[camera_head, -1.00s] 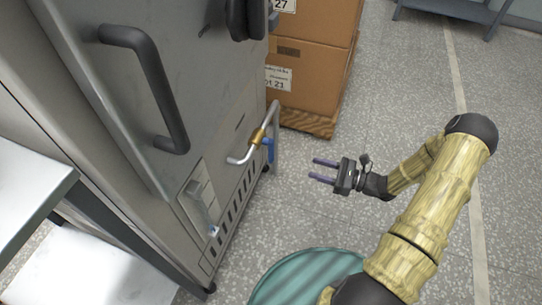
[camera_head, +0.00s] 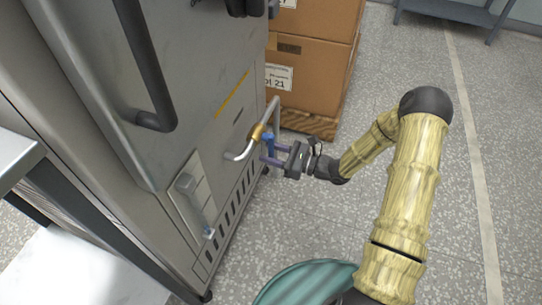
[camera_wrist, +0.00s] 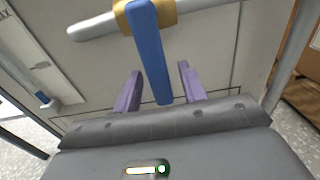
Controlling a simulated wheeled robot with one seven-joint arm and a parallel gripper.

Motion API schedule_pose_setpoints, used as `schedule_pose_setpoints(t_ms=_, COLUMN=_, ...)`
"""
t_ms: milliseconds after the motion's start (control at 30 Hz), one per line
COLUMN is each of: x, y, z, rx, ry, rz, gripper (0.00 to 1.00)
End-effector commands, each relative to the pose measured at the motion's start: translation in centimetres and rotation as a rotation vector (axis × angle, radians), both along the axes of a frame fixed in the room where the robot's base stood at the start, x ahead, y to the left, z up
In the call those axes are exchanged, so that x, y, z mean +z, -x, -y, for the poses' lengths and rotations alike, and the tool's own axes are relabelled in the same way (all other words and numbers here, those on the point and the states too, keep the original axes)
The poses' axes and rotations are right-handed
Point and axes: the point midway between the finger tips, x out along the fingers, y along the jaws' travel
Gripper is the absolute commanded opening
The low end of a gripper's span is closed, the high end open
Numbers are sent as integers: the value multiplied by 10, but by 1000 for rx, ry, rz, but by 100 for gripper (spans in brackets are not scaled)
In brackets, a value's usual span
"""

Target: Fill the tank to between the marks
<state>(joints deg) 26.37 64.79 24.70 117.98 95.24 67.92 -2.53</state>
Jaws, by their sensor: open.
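A blue valve lever (camera_head: 268,142) hangs from a brass valve (camera_head: 257,133) on a silver pipe at the grey machine's front (camera_head: 150,100). In the wrist view the lever (camera_wrist: 150,55) points down between the two purple fingers of my gripper (camera_wrist: 160,72). My gripper (camera_head: 271,155) is open around the lever's lower part; I cannot tell if either finger touches it. A pale gauge panel with a clear tube (camera_head: 190,196) is lower left on the machine.
Stacked cardboard boxes (camera_head: 317,65) stand on a wooden pallet behind the pipe. A dark door handle (camera_head: 146,65) juts out at the upper left. A round green ribbed object (camera_head: 305,285) is below my arm.

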Motion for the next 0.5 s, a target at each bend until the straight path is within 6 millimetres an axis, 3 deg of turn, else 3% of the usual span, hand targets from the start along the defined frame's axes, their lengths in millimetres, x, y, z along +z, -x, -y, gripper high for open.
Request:
schedule_pose_setpoints(t_ms=300, x=1, y=-1, z=-2, rx=-1, ry=0, rz=0, gripper=40)
schedule_pose_setpoints(t_ms=500, x=1, y=-1, z=-2, rx=-1, ry=0, rz=0, gripper=1)
